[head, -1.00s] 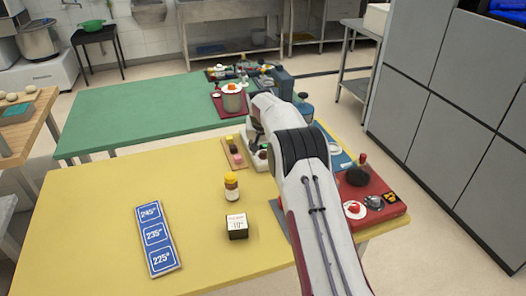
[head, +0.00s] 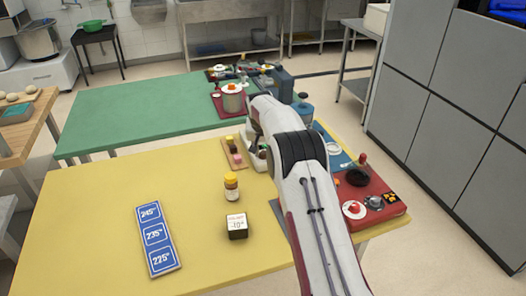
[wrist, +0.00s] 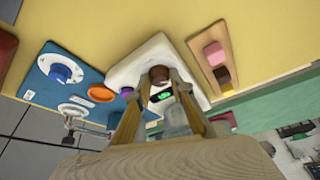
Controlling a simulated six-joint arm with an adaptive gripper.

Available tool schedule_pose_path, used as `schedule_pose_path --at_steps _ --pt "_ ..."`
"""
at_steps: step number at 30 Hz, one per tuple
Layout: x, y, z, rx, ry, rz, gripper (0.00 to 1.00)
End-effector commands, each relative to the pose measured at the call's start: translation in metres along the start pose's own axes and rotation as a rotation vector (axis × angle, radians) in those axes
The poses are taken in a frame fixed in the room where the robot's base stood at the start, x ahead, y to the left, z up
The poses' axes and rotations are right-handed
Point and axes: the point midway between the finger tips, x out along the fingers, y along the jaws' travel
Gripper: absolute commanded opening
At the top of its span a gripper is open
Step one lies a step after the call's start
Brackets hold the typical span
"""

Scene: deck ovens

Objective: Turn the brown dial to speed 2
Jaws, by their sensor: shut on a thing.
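The brown dial (wrist: 159,73) sits on a white panel (wrist: 140,58) in the wrist view. My gripper (wrist: 160,82) is shut on the dial, with a finger on either side of it. A small green display lies between the fingers on the panel; its reading is too small to make out. A purple knob (wrist: 127,92) is beside the left finger. In the head view, the white panel (head: 256,162) shows just left of my arm, which hides much of it. The dial's speed marks cannot be read.
A blue panel (wrist: 40,75) with a blue-and-white knob and a wooden tray (wrist: 197,45) with pink and brown blocks flank the white panel.

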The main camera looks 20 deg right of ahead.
Motion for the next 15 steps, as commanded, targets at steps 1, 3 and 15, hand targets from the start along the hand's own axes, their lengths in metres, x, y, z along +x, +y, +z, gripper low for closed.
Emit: schedule_pose_path --at_steps 1,3,15 --pt "0.0002 -0.0017 0.0002 0.010 0.000 0.003 0.01" --pt "0.0003 -0.0019 0.0005 0.030 -0.001 0.013 0.01" --pt "0.0006 -0.0018 0.0006 0.109 -0.001 0.045 0.01"
